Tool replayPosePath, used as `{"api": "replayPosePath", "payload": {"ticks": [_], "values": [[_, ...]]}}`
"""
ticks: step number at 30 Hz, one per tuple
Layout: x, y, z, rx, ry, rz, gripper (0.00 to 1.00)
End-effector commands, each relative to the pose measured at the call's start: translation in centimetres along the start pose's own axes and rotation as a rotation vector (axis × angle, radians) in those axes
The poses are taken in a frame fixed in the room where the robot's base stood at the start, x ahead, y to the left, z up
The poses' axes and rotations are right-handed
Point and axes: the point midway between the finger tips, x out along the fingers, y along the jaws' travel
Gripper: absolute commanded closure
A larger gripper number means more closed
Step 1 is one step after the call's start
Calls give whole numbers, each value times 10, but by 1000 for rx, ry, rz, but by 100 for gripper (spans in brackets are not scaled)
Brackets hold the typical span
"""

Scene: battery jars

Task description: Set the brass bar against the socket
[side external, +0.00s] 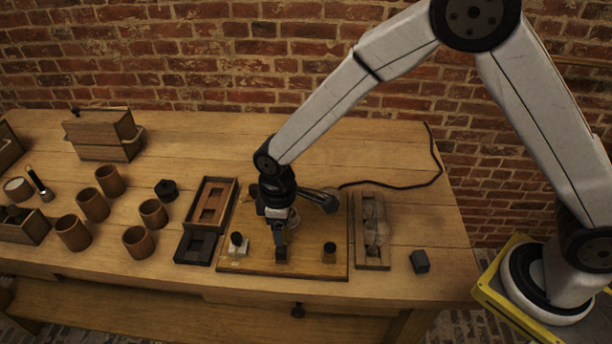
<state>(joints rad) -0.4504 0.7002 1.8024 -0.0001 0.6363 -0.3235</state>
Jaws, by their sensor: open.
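My gripper (281,253) points down over the wooden board (310,267) near its front middle. It counts as open, though its jaws look small and narrow here. A black-topped post on a pale block (237,245) stands on the board left of the gripper. A dark-topped brass-coloured post (329,253) stands to the right. I cannot pick out the brass bar or the socket with certainty. My gripper and wrist hide the middle of the board, and I cannot tell whether the jaws touch anything.
A dark lever-like piece (320,198) is behind my wrist, near a black cable (400,186). A long wooden tray (371,258) lies right of the board, then a dark block (419,261). Left are an open case (233,195) and several brown jars (73,232). The table's right end is mostly clear.

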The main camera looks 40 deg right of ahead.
Motion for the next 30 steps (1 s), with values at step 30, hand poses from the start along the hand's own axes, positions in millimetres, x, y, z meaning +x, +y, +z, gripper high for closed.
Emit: {"api": "replayPosePath", "payload": {"ticks": [30], "values": [[66,-2,-3,-12,-2,0,29]]}}
